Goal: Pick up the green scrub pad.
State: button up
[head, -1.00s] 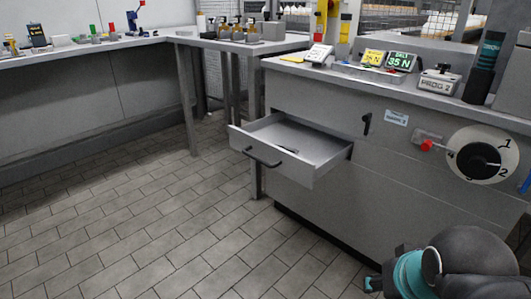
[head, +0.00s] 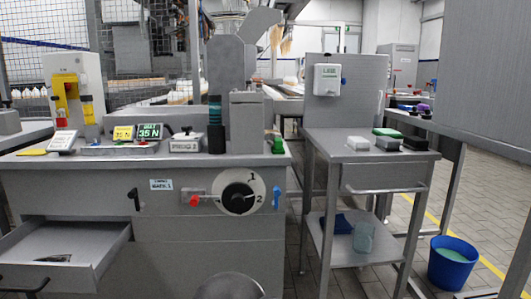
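A flat green pad (head: 387,132), which looks like the green scrub pad, lies on the top of the grey side table (head: 345,153) right of the machine. It is behind a row of small blocks. My gripper is not in view; only a rounded grey part of my own arm shows at the bottom edge.
In front of the pad sit a pale block (head: 358,143), a grey block (head: 387,143) and a black block (head: 415,143). The machine's drawer (head: 70,250) stands open at lower left. A blue bucket (head: 453,262) stands on the floor beside the table.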

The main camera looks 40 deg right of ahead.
aim_at(278, 148)
jog(key=k, duration=1)
jog(key=z, duration=1.65)
jog(key=i, duration=1.9)
jog(key=u, duration=2.2)
